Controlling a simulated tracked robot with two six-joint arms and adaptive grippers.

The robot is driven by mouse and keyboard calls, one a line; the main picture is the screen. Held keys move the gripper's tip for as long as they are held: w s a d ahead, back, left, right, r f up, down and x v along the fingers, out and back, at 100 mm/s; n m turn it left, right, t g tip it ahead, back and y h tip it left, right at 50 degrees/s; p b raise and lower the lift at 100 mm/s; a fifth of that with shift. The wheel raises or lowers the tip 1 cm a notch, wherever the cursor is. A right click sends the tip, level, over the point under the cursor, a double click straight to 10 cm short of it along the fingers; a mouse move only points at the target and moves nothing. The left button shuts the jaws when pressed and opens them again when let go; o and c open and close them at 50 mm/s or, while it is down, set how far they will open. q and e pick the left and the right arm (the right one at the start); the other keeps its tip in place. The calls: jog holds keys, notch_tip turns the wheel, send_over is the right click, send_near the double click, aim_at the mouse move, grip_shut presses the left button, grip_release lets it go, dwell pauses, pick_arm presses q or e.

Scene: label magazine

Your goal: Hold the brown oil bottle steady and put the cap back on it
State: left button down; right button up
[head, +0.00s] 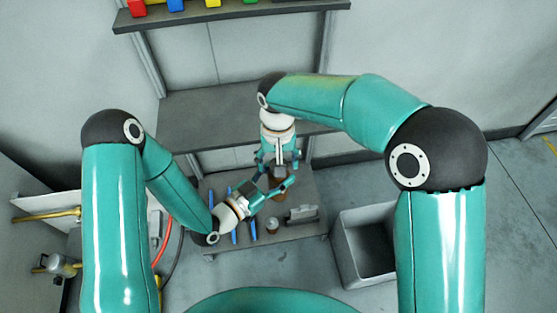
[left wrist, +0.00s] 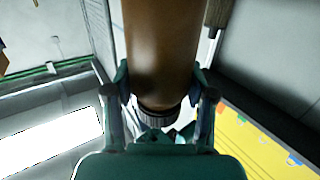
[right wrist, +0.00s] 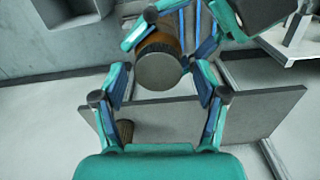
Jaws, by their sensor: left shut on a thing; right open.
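The brown oil bottle (left wrist: 160,50) stands between the fingers of my left gripper (left wrist: 160,95), which is shut on it. The bottle also shows in the head view (head: 278,183), partly hidden by both grippers. In the right wrist view a round grey-brown cap (right wrist: 163,71) with a ribbed edge sits on the end of the bottle. I cannot tell how tightly it sits. A dark ribbed ring (left wrist: 160,117) shows at the bottle's end in the left wrist view. My right gripper (right wrist: 162,80) is open, its fingers either side of the cap with visible gaps.
A small brown jar-like thing (head: 272,226) stands on the low grey table (head: 295,233), beside a grey holder (head: 302,215). Blue strips (head: 253,229) lie there. A brown ribbed piece (right wrist: 125,131) shows below. A grey bin (head: 345,250) stands right. The grippers are close together.

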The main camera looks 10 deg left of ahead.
jog(key=shift+r, duration=2.3)
jog(key=shift+c, duration=0.4)
